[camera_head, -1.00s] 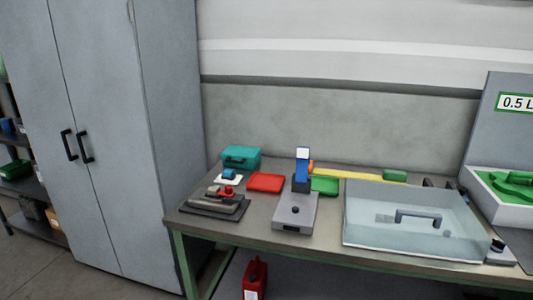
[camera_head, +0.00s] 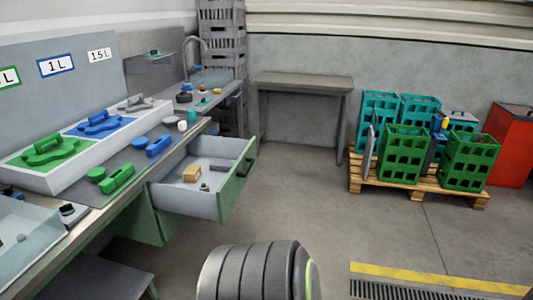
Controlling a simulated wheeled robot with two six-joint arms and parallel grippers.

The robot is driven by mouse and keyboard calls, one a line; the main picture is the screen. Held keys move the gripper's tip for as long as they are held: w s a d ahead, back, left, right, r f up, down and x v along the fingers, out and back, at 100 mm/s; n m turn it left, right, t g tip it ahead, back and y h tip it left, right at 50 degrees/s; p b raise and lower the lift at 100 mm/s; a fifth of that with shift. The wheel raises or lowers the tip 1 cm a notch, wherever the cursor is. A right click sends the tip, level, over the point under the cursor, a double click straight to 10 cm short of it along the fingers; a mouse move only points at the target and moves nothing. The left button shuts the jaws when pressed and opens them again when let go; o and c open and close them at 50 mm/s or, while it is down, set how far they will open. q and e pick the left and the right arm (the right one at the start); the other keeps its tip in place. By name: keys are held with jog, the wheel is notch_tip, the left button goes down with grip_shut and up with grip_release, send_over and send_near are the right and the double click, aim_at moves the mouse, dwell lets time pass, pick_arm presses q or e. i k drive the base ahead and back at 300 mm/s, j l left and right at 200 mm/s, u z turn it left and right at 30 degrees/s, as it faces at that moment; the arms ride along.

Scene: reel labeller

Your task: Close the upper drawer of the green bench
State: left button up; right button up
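The green bench (camera_head: 150,222) runs along the left side of the head view. Its upper drawer (camera_head: 233,190) is pulled out, with a green front and light grey inside. A tan block (camera_head: 191,173), a dark flat item and a small dark round item lie in it. The drawer front faces right, toward open floor. Neither of my grippers shows. A grey ribbed cylindrical part, probably of my own body, shows at the bottom middle, apart from the drawer.
Green and blue fixtures (camera_head: 100,122) and small tools stand on the bench top. Green and teal crates (camera_head: 404,154) stand on a wooden pallet (camera_head: 420,189) at right, beside a red cabinet (camera_head: 511,145). A grey table (camera_head: 303,83) stands behind. The floor between drawer and pallet is clear.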

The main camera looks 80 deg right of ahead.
aim_at(168, 191)
jog(key=z, duration=2.55)
